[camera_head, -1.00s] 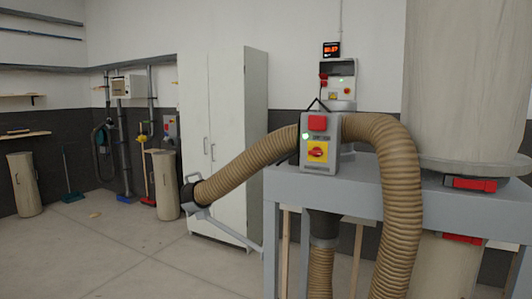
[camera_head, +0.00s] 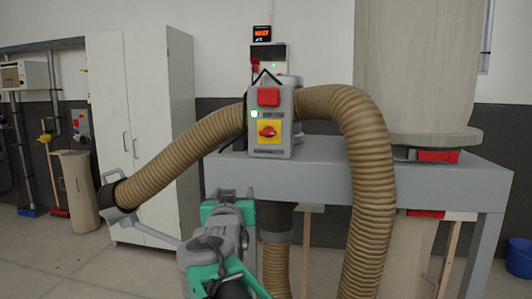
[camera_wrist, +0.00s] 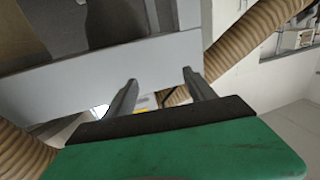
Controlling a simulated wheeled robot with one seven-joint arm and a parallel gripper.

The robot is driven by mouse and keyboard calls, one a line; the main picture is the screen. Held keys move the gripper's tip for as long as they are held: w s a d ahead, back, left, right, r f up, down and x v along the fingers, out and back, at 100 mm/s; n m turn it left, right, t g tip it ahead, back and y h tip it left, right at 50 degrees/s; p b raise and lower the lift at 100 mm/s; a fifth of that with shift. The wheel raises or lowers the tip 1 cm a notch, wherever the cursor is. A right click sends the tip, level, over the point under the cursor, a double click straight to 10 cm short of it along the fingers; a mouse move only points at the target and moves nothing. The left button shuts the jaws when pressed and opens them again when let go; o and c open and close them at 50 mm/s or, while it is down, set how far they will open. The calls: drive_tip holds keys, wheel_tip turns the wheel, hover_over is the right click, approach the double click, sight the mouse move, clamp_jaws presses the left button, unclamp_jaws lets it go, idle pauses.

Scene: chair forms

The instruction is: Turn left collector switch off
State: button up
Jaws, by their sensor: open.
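A grey switch box (camera_head: 285,138) stands at the front of the grey collector frame in the head view. It carries a red cover (camera_head: 268,96), a lit green lamp (camera_head: 254,114) and a red rotary switch (camera_head: 268,131) on a yellow plate. The switch knob lies roughly sideways. My gripper shows in the wrist view (camera_wrist: 158,92) with its two fingers apart and nothing between them. In the head view my arm is low in front of the frame, below the switch box, and the fingertips cannot be made out there.
A ribbed tan hose (camera_head: 370,200) arches from behind the switch box down the front. Another hose (camera_head: 180,160) runs left to a nozzle. The grey frame (camera_head: 430,180) carries a large filter bag (camera_head: 420,70). A white cabinet (camera_head: 150,110) stands behind left. Floor is free at left.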

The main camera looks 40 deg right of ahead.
sight(267, 134)
drive_tip(key=s+d+r+m+h, duration=0.35)
drive_tip(key=d+r+h, duration=0.25)
drive_tip(key=r, duration=0.5)
drive_tip(key=shift+n, duration=0.35)
drive_tip(key=x, duration=0.2)
drive_tip(key=p+x, duration=0.1)
drive_tip(key=x, duration=0.4)
drive_tip(key=shift+s+r+p, duration=0.1)
drive_tip(key=shift+r+p, duration=0.15)
drive_tip(key=shift+p, duration=0.1)
drive_tip(key=shift+t, duration=0.3)
drive_tip(key=shift+c, duration=0.3)
drive_tip(key=c, duration=1.3)
